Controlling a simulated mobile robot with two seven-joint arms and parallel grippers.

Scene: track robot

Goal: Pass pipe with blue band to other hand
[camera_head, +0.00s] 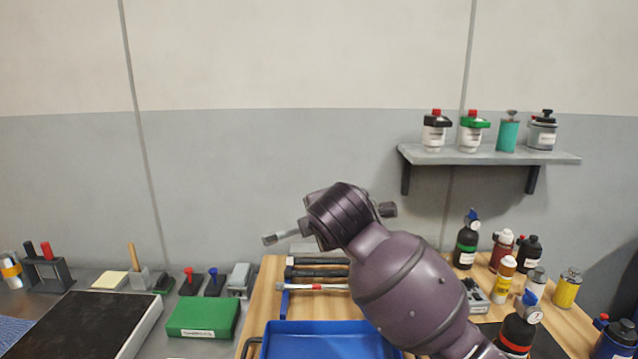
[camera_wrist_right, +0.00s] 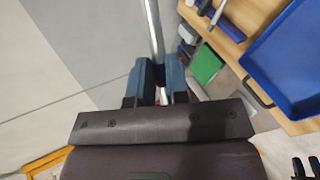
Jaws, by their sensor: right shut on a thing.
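My right gripper (camera_wrist_right: 159,76) is shut on a grey metal pipe (camera_wrist_right: 153,35). The pipe runs up between the two blue-grey finger pads in the right wrist view, and a dark blue band shows between the pads. In the head view my right arm reaches in from the lower right and its wrist hides the fingers. A grey end of the pipe (camera_head: 286,234) sticks out to the left of the wrist, in the air above the bench.
A red-banded pipe (camera_head: 318,287) and black-handled tools lie on the wooden board behind a blue tray (camera_head: 290,327). Several bottles stand at the right, below a wall shelf (camera_head: 490,156). A green box (camera_head: 203,317) and black pad (camera_head: 80,325) are at left.

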